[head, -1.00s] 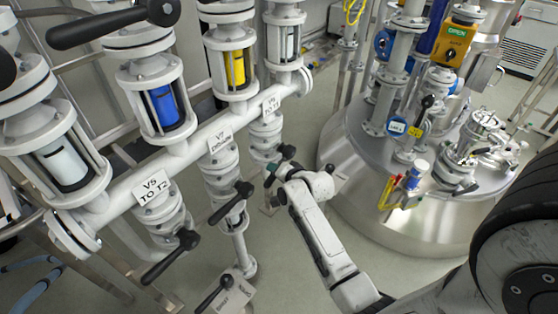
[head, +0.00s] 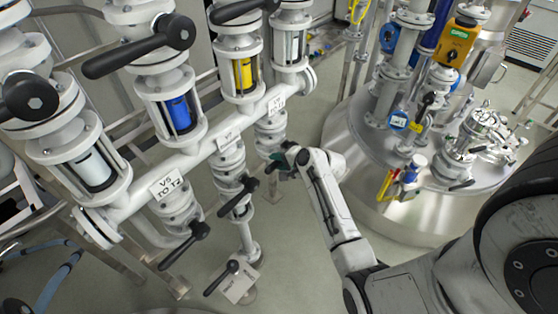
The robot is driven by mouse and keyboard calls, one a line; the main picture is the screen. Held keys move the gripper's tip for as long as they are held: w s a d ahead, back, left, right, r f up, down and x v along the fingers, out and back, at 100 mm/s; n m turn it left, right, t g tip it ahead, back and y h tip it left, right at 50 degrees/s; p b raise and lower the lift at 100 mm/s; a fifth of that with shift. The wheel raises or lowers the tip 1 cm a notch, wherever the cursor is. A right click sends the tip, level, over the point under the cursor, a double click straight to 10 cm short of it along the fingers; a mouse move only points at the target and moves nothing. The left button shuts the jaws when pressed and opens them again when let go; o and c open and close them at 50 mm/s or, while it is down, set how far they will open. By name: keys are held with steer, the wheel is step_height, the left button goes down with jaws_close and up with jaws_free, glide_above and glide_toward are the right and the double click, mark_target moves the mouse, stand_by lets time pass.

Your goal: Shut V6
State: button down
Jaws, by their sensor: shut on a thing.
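V6 (head: 270,138) is the white flanged valve at the right end of the slanted white manifold, below the "V6 TO T1" tag (head: 277,104). My gripper (head: 279,163) is at V6's dark handle, just below and right of the valve body. It is shut on the handle. The jaws and wrist hide most of the handle, so its angle is hard to read.
V7 (head: 230,160) with its black handle (head: 238,197) is close on the left. V5 (head: 178,205) with its handle (head: 185,246) is farther left. A lower black handle (head: 221,278) sits near the floor. A steel vessel (head: 400,222) stands right, behind my arm.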

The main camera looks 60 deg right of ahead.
steer(key=shift+w+r, duration=0.1)
steer(key=c, duration=1)
jaws_free()
steer(key=v, duration=1)
steer(key=shift+s+r+b, duration=0.2)
steer(key=shift+s+b, duration=0.1)
steer(key=shift+s, duration=0.1)
